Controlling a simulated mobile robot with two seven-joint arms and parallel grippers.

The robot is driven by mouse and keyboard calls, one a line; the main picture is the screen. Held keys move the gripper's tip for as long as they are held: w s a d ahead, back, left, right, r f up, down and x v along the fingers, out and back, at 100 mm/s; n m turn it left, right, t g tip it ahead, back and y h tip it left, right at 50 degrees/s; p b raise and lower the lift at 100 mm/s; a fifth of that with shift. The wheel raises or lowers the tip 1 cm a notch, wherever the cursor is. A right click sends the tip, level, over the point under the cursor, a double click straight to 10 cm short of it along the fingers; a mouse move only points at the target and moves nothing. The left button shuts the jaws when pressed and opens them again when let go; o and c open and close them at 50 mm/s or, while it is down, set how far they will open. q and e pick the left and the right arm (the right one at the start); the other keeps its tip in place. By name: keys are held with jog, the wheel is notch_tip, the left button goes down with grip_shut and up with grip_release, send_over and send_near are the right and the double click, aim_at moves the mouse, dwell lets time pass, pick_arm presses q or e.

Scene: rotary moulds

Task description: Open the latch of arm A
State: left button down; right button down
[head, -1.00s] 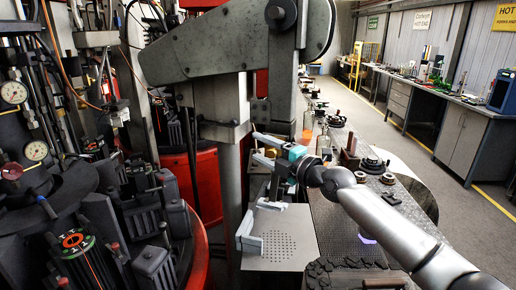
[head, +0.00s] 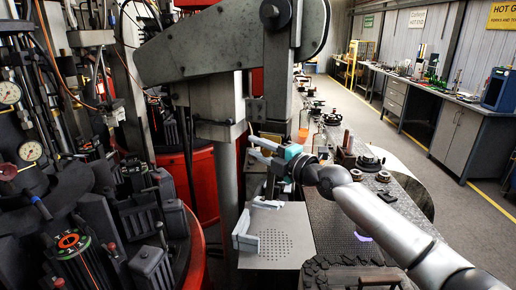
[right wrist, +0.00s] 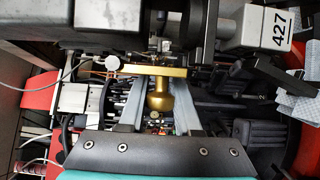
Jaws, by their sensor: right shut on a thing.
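My right gripper (head: 256,147) reaches in from the right in the head view, beside the grey machine column. Its two light grey fingers point left and sit close together. In the right wrist view, my right gripper (right wrist: 156,112) has its fingers on either side of a brass knob (right wrist: 159,101) and is shut on it. The knob joins a flat brass bar (right wrist: 148,71), which lies across the fingertips. I cannot read any marking that names arm A or its latch. My left gripper is not in view.
The large grey machine arm (head: 225,40) and its column (head: 226,185) stand just left of the gripper. Dark moulds (head: 150,268) crowd the left. A perforated grey box (head: 285,257) sits below the gripper. A dark bench (head: 345,225) with small parts lies under my right arm.

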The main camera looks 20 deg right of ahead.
jog(key=shift+s+a+r+m+g+y+p, duration=0.3)
jog(key=shift+r+m+g+p, duration=0.8)
jog(key=shift+m, duration=1.15)
jog(key=shift+s+a+r+m+g+y+p, duration=0.15)
jog(key=shift+r+m+g+y+p, duration=0.3)
jog(key=shift+r+m+g+p, duration=1.1)
jog(key=shift+s+a+r+m+g+y+p, duration=0.1)
jog(key=shift+s+m+g+y+p, duration=0.45)
jog(key=shift+m+g, duration=1.85)
jog(key=shift+w+m+t, duration=0.4)
jog(key=shift+m+t, duration=0.15)
jog(key=shift+m, duration=0.15)
jog(key=c, duration=0.6)
grip_release()
jog(key=shift+c, duration=0.2)
jog(key=shift+d, duration=0.1)
